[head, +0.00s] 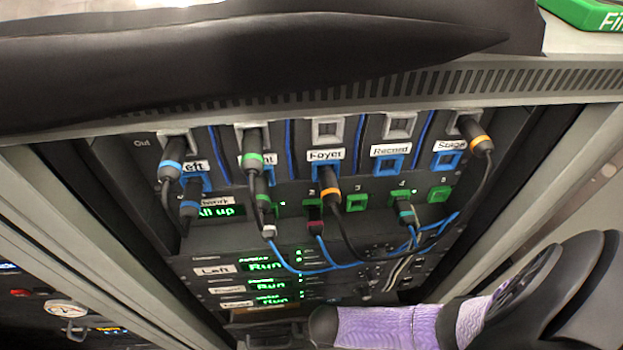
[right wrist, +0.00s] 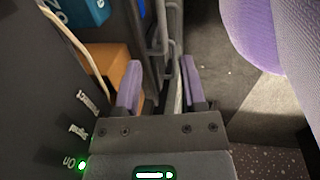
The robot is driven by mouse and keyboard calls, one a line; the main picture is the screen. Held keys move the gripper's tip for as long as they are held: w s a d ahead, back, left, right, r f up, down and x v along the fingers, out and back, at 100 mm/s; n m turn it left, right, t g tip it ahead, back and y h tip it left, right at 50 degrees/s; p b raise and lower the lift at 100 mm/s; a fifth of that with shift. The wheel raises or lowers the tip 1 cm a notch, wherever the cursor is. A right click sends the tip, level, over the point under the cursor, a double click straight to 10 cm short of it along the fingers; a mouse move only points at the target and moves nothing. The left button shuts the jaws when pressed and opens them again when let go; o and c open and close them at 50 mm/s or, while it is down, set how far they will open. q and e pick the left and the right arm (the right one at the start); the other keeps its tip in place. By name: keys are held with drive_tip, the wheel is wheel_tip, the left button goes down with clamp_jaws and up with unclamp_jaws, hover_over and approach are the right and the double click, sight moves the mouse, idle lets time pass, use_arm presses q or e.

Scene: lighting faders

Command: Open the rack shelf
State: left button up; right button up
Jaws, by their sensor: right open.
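The rack (head: 330,215) stands open-fronted in the head view, with a patch panel on top and units with green displays below. At its bottom a dark, low part (head: 268,333) shows near the picture's lower edge; I cannot tell whether it is the shelf front. My right arm comes in at the lower right, and its gripper is not clear there. In the right wrist view my right gripper (right wrist: 160,72) is open, its two purple fingers apart. Grey metal bars, like a handle (right wrist: 154,45), show beyond and between the fingers; contact cannot be told. My left gripper is not in view.
Several cables (head: 345,235) hang across the rack front. Pale side posts (head: 535,200) flank the rack. In the right wrist view an orange box (right wrist: 105,62) and a blue box (right wrist: 88,12) lie left of the fingers, beside a dark labelled panel (right wrist: 40,100). Floor shows at right.

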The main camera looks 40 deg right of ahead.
drive_tip(key=f+b, duration=0.5)
drive_tip(key=f, duration=0.1)
drive_tip(key=w+f+b, duration=0.1)
drive_tip(key=f+b, duration=0.2)
drive_tip(key=f, duration=0.1)
drive_tip(key=shift+w+d+b, duration=0.1)
drive_tip(key=shift+d+b, duration=0.25)
drive_tip(key=shift+d, duration=0.05)
drive_tip(key=shift+w+r, duration=0.1)
drive_tip(key=shift+r, duration=0.1)
drive_tip(key=shift+c, duration=0.6)
clamp_jaws()
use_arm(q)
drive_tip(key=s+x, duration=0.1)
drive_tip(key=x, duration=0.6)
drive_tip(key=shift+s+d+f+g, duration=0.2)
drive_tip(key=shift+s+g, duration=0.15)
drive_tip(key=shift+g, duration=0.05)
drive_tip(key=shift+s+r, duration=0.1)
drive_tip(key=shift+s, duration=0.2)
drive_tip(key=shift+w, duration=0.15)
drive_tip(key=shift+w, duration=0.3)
